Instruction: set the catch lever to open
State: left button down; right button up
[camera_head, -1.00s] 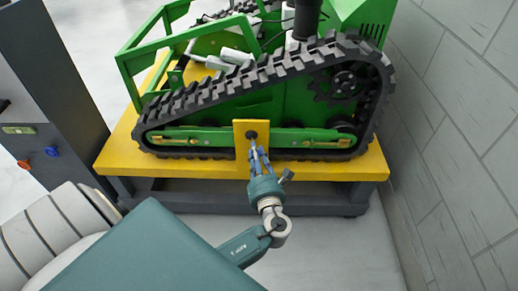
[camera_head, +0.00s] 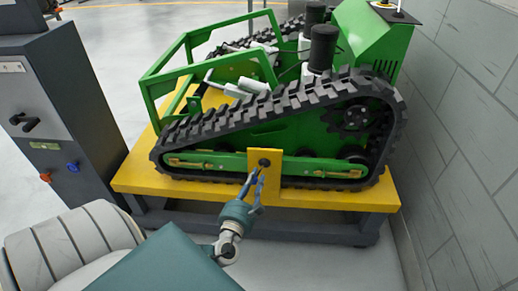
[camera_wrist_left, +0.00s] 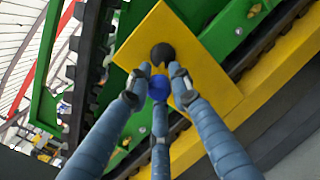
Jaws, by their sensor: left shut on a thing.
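The yellow catch plate (camera_head: 265,158) stands upright against the side of the green tracked carrier (camera_head: 300,115), with a dark round pivot on its face. In the left wrist view the plate (camera_wrist_left: 215,85) fills the middle, with the black pivot (camera_wrist_left: 162,54) and a bright blue rounded end (camera_wrist_left: 158,88) just below it, which looks like the catch lever's tip. My left gripper (camera_head: 256,176) reaches up to the plate from below. Its blue-grey fingers (camera_wrist_left: 158,80) are closed around the blue end. The rest of the lever is hidden by the fingers. My right gripper is not in view.
The carrier rests on a yellow-topped bench (camera_head: 145,178) with a dark frame. A grey block wall (camera_head: 450,150) runs close along the right. A dark cabinet (camera_head: 60,110) with coloured knobs stands at left. Open floor lies behind it.

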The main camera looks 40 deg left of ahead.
pick_arm(q)
jog(key=shift+a+r, duration=0.2)
jog(key=shift+a, duration=0.4)
jog(key=shift+a+r, duration=0.15)
jog(key=shift+a, duration=0.45)
jog(key=shift+s+a, duration=0.1)
jog(key=shift+a, duration=0.05)
jog(key=c, duration=1.7)
grip_release()
jog(key=shift+o, duration=0.7)
jog(key=shift+s+y, duration=0.15)
jog(key=shift+y, duration=0.15)
jog(key=shift+f, duration=0.15)
jog(key=v, duration=1.2)
